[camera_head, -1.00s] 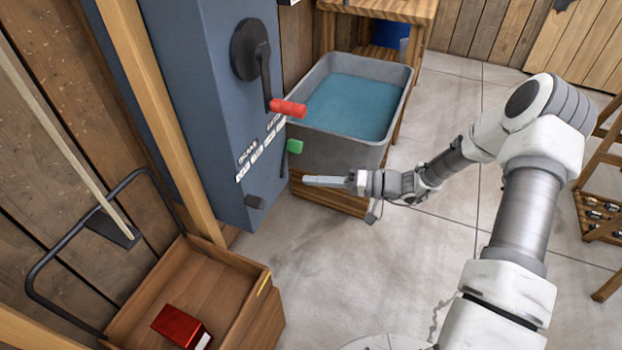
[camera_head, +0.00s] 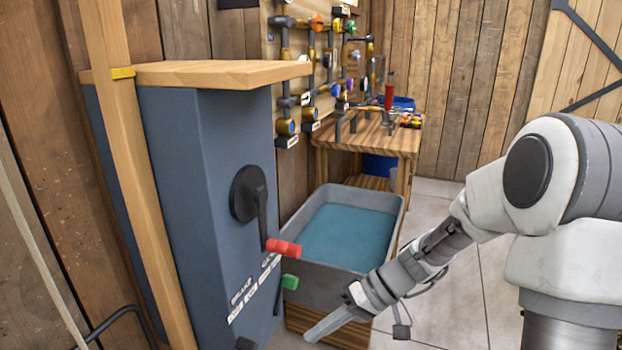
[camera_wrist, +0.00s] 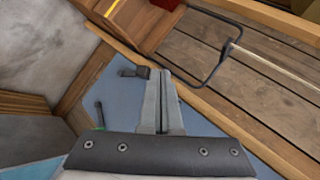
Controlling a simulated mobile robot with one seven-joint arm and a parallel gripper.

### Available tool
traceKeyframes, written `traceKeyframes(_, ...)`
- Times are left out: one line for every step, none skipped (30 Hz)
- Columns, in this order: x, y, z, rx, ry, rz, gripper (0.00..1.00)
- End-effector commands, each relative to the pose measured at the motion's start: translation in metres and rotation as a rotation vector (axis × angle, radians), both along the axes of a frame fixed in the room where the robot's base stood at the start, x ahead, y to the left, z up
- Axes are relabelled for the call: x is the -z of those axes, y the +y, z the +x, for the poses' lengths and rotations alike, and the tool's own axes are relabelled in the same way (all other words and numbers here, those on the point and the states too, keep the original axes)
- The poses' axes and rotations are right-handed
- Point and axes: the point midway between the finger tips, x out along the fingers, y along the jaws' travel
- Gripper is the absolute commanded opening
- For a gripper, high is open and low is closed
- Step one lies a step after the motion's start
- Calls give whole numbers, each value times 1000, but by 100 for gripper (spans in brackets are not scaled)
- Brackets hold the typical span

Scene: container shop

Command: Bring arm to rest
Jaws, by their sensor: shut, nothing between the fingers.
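My gripper (camera_head: 328,324) is shut and empty, low in front of the grey tub, with its fingers pointing down and left. In the wrist view my gripper (camera_wrist: 162,84) shows its two fingers together, in front of the blue-grey cabinet (camera_wrist: 118,85). My arm is bent, coming in from the right side of the head view. The cabinet (camera_head: 165,200) stands to the left of my gripper, with a red-handled crank (camera_head: 283,248) and a green knob (camera_head: 290,282) on its side. My gripper appears apart from both.
A grey tub (camera_head: 300,285) of blue-green liquid stands behind my gripper. Behind it is a wooden workbench (camera_head: 385,145) under a wall of pipes and coloured valves (camera_head: 310,60). Floor (camera_head: 450,300) is open on the right.

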Motion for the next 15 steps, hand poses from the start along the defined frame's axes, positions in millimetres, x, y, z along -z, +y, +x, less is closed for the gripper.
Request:
traceKeyframes(-10, -3, -8, -4, -9, -58, 0)
traceKeyframes(-14, -6, -12, -3, -9, -92, 0)
traceKeyframes(-20, -10, -18, -1, -10, -135, 0)
traceKeyframes(-24, -12, -23, 4, -12, -167, 0)
traceKeyframes(-29, -15, -27, 9, -15, -198, 0)
traceKeyframes(-35, -19, -33, 18, -21, -240, 0)
traceKeyframes(-39, -22, -37, 25, -26, -272, 0)
traceKeyframes(-43, -25, -42, 33, -31, -303, 0)
traceKeyframes(-49, -30, -47, 46, -40, -341, 0)
traceKeyframes(-54, -33, -51, 58, -46, -370, 0)
traceKeyframes(-58, -36, -56, 69, -54, -397, 0)
traceKeyframes(-64, -41, -61, 88, -66, -434, 0)
traceKeyframes(-68, -44, -65, 102, -75, -460, 0)
traceKeyframes(-73, -48, -69, 117, -86, -486, 0)
traceKeyframes(-79, -52, -75, 139, -100, -519, 0)
